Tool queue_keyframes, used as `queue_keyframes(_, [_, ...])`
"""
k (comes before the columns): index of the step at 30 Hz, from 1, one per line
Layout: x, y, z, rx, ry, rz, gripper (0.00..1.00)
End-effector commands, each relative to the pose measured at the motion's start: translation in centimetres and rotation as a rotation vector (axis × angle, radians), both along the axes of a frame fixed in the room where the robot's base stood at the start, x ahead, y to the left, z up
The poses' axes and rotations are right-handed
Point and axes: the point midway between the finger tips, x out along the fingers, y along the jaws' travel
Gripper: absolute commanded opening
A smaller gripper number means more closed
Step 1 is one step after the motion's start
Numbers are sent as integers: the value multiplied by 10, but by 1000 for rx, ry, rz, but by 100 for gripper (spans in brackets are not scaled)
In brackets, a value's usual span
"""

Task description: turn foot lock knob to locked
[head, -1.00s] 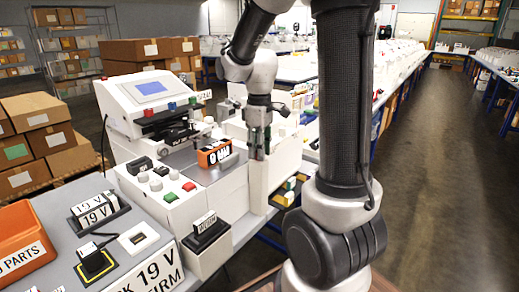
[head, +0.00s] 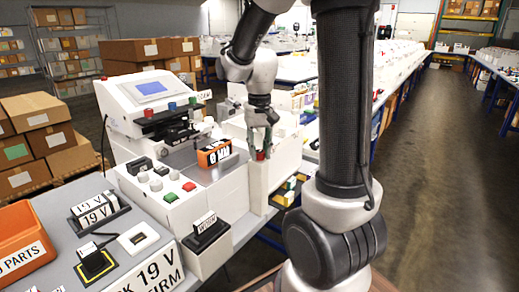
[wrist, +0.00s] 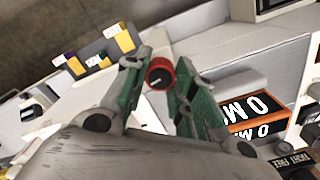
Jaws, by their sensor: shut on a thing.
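The red knob (head: 261,155) is on the white box-shaped part at the right end of the plotter. In the wrist view the knob (wrist: 159,75) is round and red, with a dark face and a pale pointer mark. Its locked and unlocked labels cannot be read. My gripper (head: 263,149) reaches down to the knob from above. In the wrist view my gripper (wrist: 160,67) has its green-padded fingers on either side of the knob, shut on it. The fingers partly hide the knob in the head view.
An orange block marked 0 MM (head: 213,153) lies on the plotter, left of my gripper. A black knob (wrist: 31,112) shows at the left of the wrist view. A rack with colored blocks (head: 290,187) is below right. A console with a screen (head: 152,88) stands behind.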

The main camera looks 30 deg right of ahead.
Motion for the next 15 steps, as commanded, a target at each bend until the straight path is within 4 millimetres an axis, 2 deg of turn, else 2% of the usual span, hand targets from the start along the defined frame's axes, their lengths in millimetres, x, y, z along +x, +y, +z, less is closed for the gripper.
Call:
queue_keyframes(6, [1,0,1,-1,-4,-126,3])
queue_keyframes(15, [1,0,1,-1,-5,-211,3])
